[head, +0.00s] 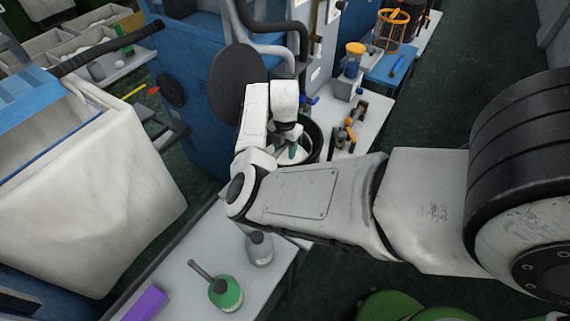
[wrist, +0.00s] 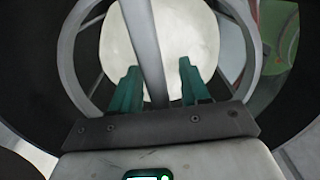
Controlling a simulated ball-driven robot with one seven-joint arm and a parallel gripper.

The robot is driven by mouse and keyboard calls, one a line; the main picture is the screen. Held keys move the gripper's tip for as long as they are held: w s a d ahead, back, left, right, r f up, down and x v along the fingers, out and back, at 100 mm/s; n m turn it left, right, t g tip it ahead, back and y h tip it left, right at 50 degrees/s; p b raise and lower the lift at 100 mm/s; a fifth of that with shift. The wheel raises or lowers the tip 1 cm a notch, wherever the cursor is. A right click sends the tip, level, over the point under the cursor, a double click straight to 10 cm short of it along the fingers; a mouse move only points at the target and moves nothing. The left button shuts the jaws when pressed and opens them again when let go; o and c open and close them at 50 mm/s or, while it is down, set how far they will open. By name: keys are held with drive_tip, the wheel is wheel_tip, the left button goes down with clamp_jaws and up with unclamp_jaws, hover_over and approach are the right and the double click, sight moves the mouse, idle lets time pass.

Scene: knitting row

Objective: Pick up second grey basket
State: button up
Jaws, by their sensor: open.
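A round, dark grey, open-topped basket (head: 316,137) stands on the white table beside the blue machine, partly hidden by my arm in the head view. The wrist view looks down on its ring-shaped rim, with a pale round thing (wrist: 172,28) inside. A straight grey bar (wrist: 143,38), seemingly its handle, runs between my teal fingers. My gripper (wrist: 160,75) is open, its fingers on either side of the bar with visible gaps. In the head view my gripper (head: 293,153) is over the basket opening. Whether the fingers touch anything is unclear.
Orange-black fittings (head: 348,133) and an orange-capped container (head: 353,60) stand behind the basket. An orange wire basket (head: 391,31) is farther back. A large white bin (head: 110,190) is left.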

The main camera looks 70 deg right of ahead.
drive_tip(key=shift+c, duration=0.4)
clamp_jaws()
